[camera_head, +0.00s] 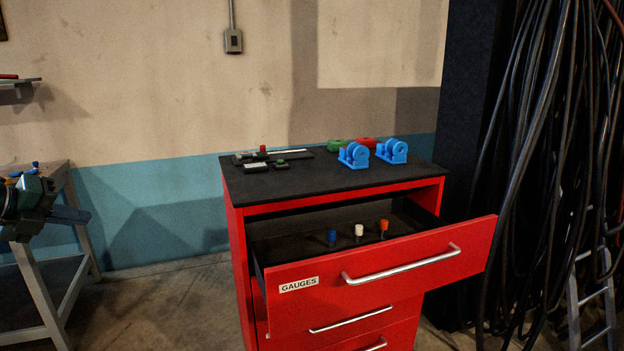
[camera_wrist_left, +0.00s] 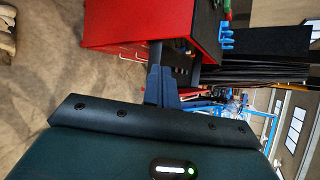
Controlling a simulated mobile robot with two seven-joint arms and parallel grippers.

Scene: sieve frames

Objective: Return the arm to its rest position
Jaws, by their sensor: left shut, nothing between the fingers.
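My left gripper (camera_head: 84,215) is at the far left of the head view, left of the red tool cabinet and well apart from it. Its dark fingers are shut with nothing between them. In the left wrist view the fingers (camera_wrist_left: 158,82) show in front of the cabinet, which appears turned on its side. The rest of my left arm lies beyond the left edge of the head view. My right gripper is not in view.
The red cabinet (camera_head: 239,268) has its top drawer (camera_head: 400,272), labelled GAUGES, pulled out. Blue, white and orange-capped pieces stand in it. Blue parts (camera_head: 392,151) and tools lie on top. A bench (camera_head: 35,290) stands at left. Cables (camera_head: 540,150) hang at right.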

